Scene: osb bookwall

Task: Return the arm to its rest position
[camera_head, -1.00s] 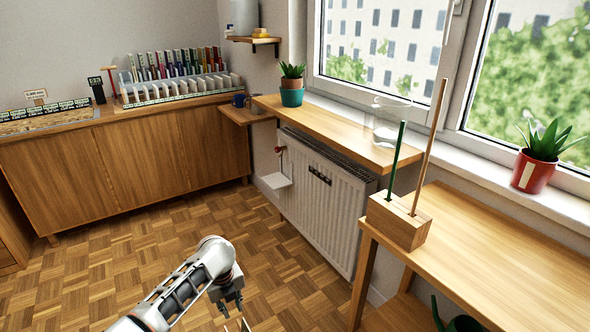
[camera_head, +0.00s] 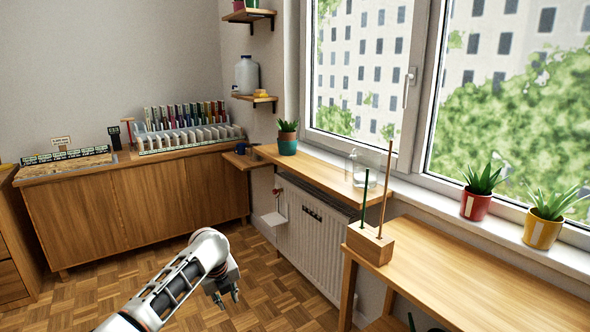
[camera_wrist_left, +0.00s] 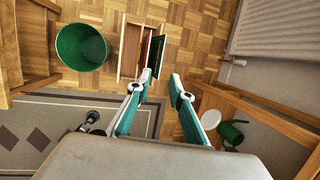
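My left arm comes in from the lower left in the head view. Its left gripper (camera_head: 229,301) points down over the parquet floor, with its two fingertips apart. In the left wrist view the gripper's fingers (camera_wrist_left: 159,80) are spread with a gap between them and nothing visibly held. The gripper is apart from the furniture around it. My right arm and gripper are not in view.
A wooden bench (camera_head: 464,285) with a block holding two sticks (camera_head: 371,244) stands right. A radiator (camera_head: 313,238) and cabinet (camera_head: 145,207) stand beyond. The wrist view shows a green bin (camera_wrist_left: 82,47), a wooden box (camera_wrist_left: 131,50) and a green can (camera_wrist_left: 232,131).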

